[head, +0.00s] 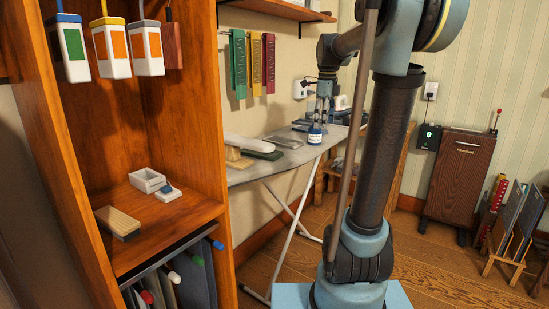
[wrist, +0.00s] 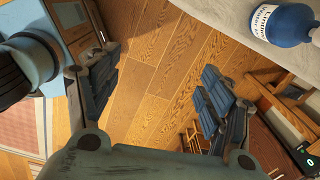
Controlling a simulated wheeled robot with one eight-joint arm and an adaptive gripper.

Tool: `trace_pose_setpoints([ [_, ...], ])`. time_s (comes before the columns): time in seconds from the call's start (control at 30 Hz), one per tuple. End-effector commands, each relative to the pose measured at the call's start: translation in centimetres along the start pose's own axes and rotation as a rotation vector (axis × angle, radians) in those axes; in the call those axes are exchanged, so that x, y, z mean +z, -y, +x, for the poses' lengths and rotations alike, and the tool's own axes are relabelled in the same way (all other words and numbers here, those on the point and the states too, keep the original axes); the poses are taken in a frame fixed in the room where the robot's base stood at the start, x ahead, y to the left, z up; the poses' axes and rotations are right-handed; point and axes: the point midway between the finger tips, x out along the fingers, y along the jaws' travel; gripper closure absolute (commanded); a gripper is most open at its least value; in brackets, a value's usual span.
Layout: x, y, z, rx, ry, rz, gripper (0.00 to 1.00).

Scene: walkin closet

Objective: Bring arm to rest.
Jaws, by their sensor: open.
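My gripper (wrist: 158,92) is open, with its two dark fingers spread apart and nothing between them; bare wood floor shows through the gap. In the head view my gripper (head: 324,108) hangs at the end of my raised, folded arm, by the right part of the ironing board (head: 240,177). A blue and white labelled bottle (head: 315,135) stands on the board close below the gripper in that picture. In the wrist view the bottle (wrist: 285,24) is at the top right, apart from the fingers.
A wooden shelf unit (head: 221,100) with hanging tags, a small open box (head: 147,180) and a brush (head: 118,222) fills the left. A brown cabinet (head: 457,180) and a rack (head: 513,230) stand at right. Wood floor (head: 440,270) is clear between them and my base.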

Motion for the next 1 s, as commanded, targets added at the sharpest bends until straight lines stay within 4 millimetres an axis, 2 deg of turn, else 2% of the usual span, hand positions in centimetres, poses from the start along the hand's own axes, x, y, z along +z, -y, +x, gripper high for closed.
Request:
trace_pose_setpoints([
  [0.17,-1.8,-3.6,1.7,-0.017,0.006,-0.219,0.26],
  [0.47,-5.5,-11.1,6.7,-0.063,0.004,-0.734,0.26],
  [0.77,-8.9,-18.1,13.1,-0.109,-0.021,-1.253,0.26],
  [1.0,-11.3,-23.1,19.3,-0.143,-0.059,-1.664,0.26],
])
